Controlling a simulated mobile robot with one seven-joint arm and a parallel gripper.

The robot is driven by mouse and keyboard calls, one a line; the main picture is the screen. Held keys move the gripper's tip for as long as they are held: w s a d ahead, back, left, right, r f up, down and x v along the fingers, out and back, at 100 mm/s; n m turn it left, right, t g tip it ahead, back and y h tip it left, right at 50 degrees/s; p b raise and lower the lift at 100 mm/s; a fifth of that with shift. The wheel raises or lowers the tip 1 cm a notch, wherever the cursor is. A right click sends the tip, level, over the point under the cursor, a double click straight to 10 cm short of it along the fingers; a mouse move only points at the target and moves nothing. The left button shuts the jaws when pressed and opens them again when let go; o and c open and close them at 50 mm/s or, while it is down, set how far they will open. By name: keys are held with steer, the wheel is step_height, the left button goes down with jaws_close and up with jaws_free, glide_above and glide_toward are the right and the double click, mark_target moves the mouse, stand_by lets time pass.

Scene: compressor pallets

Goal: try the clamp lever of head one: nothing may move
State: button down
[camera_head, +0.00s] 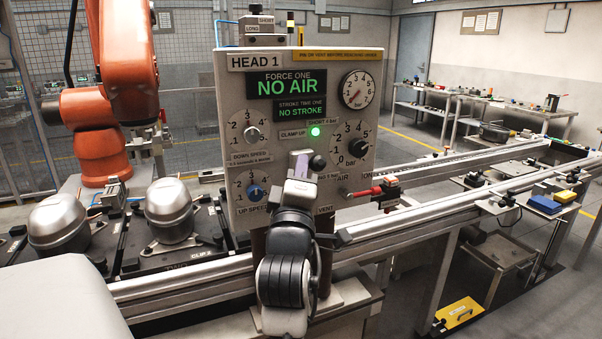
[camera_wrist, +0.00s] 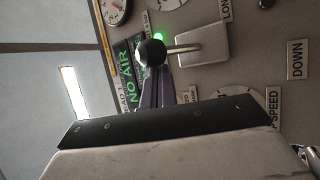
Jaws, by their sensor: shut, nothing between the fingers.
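The grey HEAD 1 panel (camera_head: 230,105) fills the middle of the head view. Its display (camera_head: 293,85) reads NO AIR and NO STROKE. The green lamp (camera_head: 315,131) beside the CLAMP UP label is lit. The clamp lever's black ball knob (camera_head: 318,162) shows just right of my gripper (camera_head: 300,160). In the wrist view, the lever's knob (camera_wrist: 150,53) stands out from a metal plate (camera_wrist: 203,42), beyond my gripper's fingers (camera_wrist: 153,90). My gripper is shut and empty. Whether the fingertips touch the knob, I cannot tell.
A red air valve handle (camera_head: 367,192) sits low right on the panel. The round gauge (camera_head: 357,89) is at upper right. Two metal compressor shells (camera_head: 58,222) (camera_head: 169,208) sit on pallets at left. An orange robot arm (camera_head: 122,50) stands behind. Conveyor rails (camera_head: 440,215) run right.

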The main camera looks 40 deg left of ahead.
steer(key=shift+d+f+m+t+b, duration=0.15)
steer(key=shift+f+m+t+b, duration=0.45)
steer(key=shift+b, duration=1.1)
step_height(320, 180, down, 4)
steer(key=m+t+h+b, duration=0.1)
steer(key=m+t+b, duration=0.2)
steer(key=b, duration=0.4)
steer(key=m+t+h+b, duration=0.2)
steer(key=m+t+b, duration=0.1)
steer(key=b, duration=0.5)
steer(key=shift+d+r+m+t, duration=0.1)
steer(key=shift+m+t, duration=0.2)
steer(key=shift+t, duration=0.1)
steer(key=shift+w+a+f+b, duration=0.1)
steer(key=shift+a+f+b, duration=0.3)
steer(key=shift+f+b, duration=0.7)
steer(key=shift+r, duration=0.35)
